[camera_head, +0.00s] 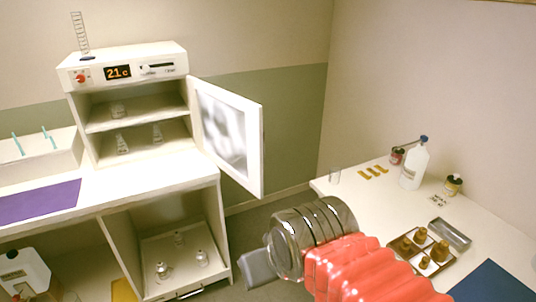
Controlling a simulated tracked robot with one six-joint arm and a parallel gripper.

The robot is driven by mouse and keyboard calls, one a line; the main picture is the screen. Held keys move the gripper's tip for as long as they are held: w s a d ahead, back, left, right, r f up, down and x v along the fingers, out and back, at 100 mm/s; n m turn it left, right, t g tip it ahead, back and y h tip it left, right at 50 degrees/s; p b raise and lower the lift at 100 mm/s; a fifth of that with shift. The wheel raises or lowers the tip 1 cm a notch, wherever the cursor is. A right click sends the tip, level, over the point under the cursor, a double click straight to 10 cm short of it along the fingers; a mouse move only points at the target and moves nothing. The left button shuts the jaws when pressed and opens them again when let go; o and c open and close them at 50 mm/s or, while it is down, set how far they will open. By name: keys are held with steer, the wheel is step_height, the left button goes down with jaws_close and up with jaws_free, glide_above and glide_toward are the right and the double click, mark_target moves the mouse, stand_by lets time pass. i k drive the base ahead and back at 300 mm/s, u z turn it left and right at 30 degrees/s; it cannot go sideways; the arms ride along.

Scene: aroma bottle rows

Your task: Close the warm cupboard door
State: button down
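The warm cupboard (83,140) stands on the left bench. It is a white box with two shelves and an orange "21c" display on top. Its door (254,150), white with a pale glassy panel, is hinged on the right side and stands wide open, swung out past the bench. Glass flasks stand on both shelves. My gripper (258,268) is at the lower middle, below the door and apart from it in the picture. A grey finger part shows at its left; whether it is open or shut does not show.
The right bench (400,220) holds a white bottle (414,165), a tray of brown bottles (398,256), a grey dish (450,234) and a blue mat (490,284). Below the left bench, an open compartment holds flasks on a board (205,278). A floor gap lies between the benches.

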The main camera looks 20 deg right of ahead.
mark_target(256, 133)
steer(key=i, duration=1.45)
steer(key=u, duration=0.05)
